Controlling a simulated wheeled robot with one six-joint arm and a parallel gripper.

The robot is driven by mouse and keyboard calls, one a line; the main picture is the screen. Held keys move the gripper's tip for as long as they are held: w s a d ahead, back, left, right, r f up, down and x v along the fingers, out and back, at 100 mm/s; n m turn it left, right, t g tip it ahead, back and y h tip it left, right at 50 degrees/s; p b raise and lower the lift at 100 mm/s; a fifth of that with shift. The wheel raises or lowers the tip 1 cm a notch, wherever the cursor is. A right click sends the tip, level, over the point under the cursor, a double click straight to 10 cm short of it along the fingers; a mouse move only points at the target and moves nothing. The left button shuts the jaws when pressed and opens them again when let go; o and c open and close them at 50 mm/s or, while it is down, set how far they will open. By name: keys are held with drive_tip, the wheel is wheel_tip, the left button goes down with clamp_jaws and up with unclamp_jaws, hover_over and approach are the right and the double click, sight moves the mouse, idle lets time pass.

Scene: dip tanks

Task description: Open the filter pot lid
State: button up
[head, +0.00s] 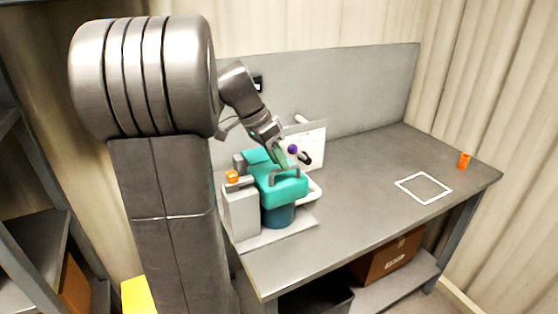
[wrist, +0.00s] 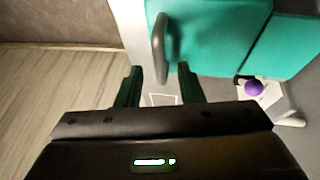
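The filter pot (head: 277,215) is a dark blue body on a grey base. Its teal lid (head: 285,190) is on top and looks shut, with a grey bar handle (head: 286,173). In the wrist view the lid (wrist: 225,35) fills the upper right and the handle (wrist: 160,45) stands at its left edge. My gripper (head: 283,157) is just above the lid near the handle. In the wrist view my gripper (wrist: 160,82) has its two green fingers apart, with the handle's lower end showing between them. I cannot tell whether they touch it.
A purple ball knob (head: 293,149) sits behind the lid by a white panel (head: 314,140).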

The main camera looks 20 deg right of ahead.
drive_tip(key=shift+s+d+f, duration=0.15)
drive_tip(key=shift+d+f, duration=0.1)
drive_tip(key=shift+f, duration=0.35)
clamp_jaws()
drive_tip(key=shift+r, duration=0.15)
